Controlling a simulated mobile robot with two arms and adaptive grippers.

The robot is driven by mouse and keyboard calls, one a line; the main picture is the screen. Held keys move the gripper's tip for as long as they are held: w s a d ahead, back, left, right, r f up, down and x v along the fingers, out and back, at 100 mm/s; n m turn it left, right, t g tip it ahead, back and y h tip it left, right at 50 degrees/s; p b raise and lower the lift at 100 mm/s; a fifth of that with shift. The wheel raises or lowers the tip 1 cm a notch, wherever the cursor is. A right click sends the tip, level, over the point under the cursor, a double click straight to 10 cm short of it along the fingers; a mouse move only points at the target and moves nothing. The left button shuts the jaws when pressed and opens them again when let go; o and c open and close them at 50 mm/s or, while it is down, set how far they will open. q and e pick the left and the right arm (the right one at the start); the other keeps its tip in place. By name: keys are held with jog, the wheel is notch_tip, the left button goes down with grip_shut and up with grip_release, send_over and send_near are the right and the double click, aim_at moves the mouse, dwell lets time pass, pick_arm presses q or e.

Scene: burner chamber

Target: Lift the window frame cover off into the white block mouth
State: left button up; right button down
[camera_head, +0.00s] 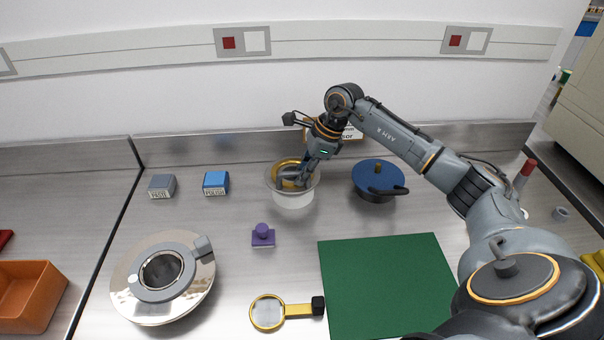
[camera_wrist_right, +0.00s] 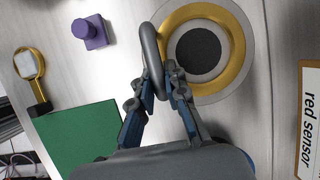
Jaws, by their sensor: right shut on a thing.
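The white block (camera_head: 293,198) is a round white body with a wide, pale rim, standing at the back middle of the bench. A gold ring (camera_head: 284,164), seemingly the window frame cover, is at its mouth; whether it is seated or raised is unclear. In the right wrist view the gold ring (camera_wrist_right: 234,80) surrounds a grey face with a dark round centre. My right gripper (camera_head: 304,180) reaches down over the block from above. Its fingers (camera_wrist_right: 165,82) are shut on a grey loop handle (camera_wrist_right: 149,50) at the ring's edge. My left gripper is out of view.
A blue-topped round pot (camera_head: 376,172) stands right of the block, and a purple knobbed piece (camera_head: 262,238) in front. A silver flange (camera_head: 196,295), a magnifier (camera_head: 268,313), a green mat (camera_head: 385,290), and grey (camera_head: 162,183) and blue (camera_head: 216,180) blocks lie around. Bare bench lies between them.

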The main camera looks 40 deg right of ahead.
jog(key=shift+f, duration=0.1)
jog(key=shift+f+b, duration=0.95)
jog(key=c, duration=1.3)
grip_release()
jog(key=shift+f, duration=0.1)
